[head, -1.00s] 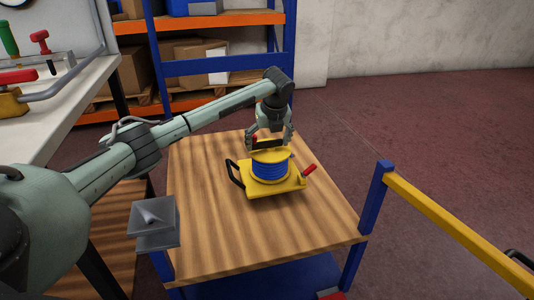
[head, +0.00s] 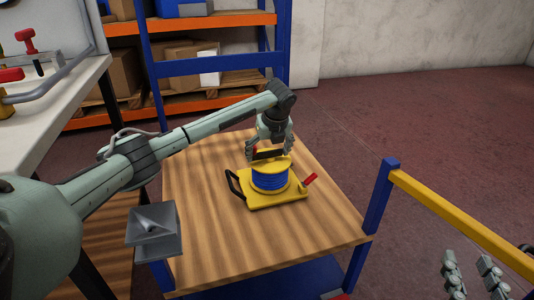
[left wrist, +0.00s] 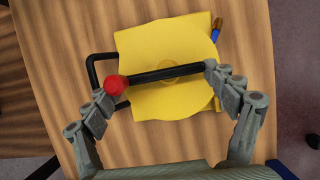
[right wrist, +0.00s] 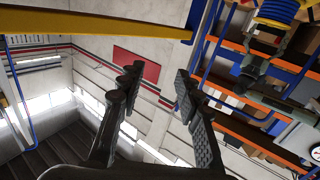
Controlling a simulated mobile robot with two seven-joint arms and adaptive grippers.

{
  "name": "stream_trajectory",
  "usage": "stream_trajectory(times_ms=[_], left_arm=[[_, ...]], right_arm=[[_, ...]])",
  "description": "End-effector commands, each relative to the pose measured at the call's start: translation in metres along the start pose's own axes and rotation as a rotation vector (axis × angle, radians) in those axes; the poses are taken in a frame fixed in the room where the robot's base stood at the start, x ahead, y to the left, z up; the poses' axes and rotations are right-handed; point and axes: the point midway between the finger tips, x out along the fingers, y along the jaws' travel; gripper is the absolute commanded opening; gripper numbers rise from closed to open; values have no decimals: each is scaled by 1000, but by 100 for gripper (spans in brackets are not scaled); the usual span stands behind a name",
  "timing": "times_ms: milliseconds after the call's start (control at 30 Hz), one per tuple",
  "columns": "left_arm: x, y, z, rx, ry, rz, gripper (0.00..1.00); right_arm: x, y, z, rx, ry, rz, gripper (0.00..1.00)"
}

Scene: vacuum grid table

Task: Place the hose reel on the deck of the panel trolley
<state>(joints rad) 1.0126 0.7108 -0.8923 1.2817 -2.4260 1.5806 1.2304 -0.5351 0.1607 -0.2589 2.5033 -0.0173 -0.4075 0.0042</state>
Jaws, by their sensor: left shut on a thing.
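The hose reel, a yellow frame with blue hose (head: 270,180), is over the wooden deck (head: 215,248) of the panel trolley, towards its back half. It looks upright and level, with its base at or very near the wood; I cannot tell if it touches. My left gripper (head: 269,154) is above it, shut on the reel's black top bar. In the left wrist view the fingers (left wrist: 164,78) are at the bar's two ends, beside a red knob (left wrist: 116,85), over the yellow plate (left wrist: 180,105). My right gripper (head: 472,270) is open and empty, right of the trolley; its fingers (right wrist: 157,78) stand apart.
A blue post and yellow rail (head: 460,222) run along the right. A white bench (head: 60,95) stands at the left, and a shelf rack (head: 210,67) with boxes behind. Bare deck lies in front of and around the reel.

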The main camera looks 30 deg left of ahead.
Motion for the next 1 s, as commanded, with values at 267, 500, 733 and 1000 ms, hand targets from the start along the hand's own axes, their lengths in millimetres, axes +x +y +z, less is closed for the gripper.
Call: stream_trajectory(times_ms=[267,500,733,1000], left_arm=[[2,0,0,0,0,0,92],[2,0,0,0,0,0,100],[0,0,0,0,0,0,100],[-45,0,2,0,-3,-4,100]], right_arm=[[0,-2,-5,3,24,-5,34],[0,-2,-5,3,23,-5,34],[0,-2,-5,3,18,-4,34],[-2,10,20,-14,-102,20,34]])
